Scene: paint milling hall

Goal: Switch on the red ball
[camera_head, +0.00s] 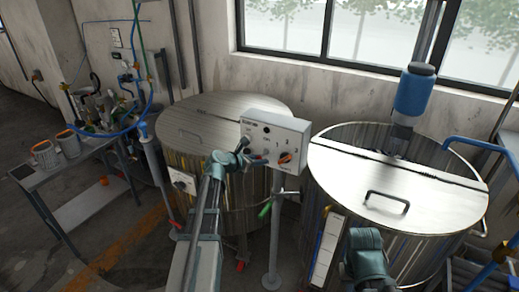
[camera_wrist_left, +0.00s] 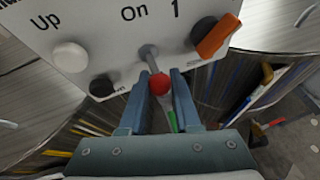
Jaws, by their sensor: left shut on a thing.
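The red ball (camera_wrist_left: 159,84) is the tip of a short metal lever (camera_wrist_left: 149,55) on the white control box (camera_head: 275,137). The lever comes out below the printed "On" and points down toward my gripper in the left wrist view. My left gripper (camera_wrist_left: 160,80) is shut on the red ball, one finger on each side. In the head view my left gripper (camera_head: 261,160) is at the lower front of the box, and the ball is hard to make out there. A teal part of my right arm (camera_head: 367,258) shows at the bottom; its fingers cannot be made out.
An orange knob (camera_wrist_left: 216,37), a white button (camera_wrist_left: 70,56) and a black knob (camera_wrist_left: 101,87) sit close to the lever. Lidded steel vats stand behind left (camera_head: 220,115) and at right (camera_head: 445,200). A cluttered trolley (camera_head: 85,165) is at far left.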

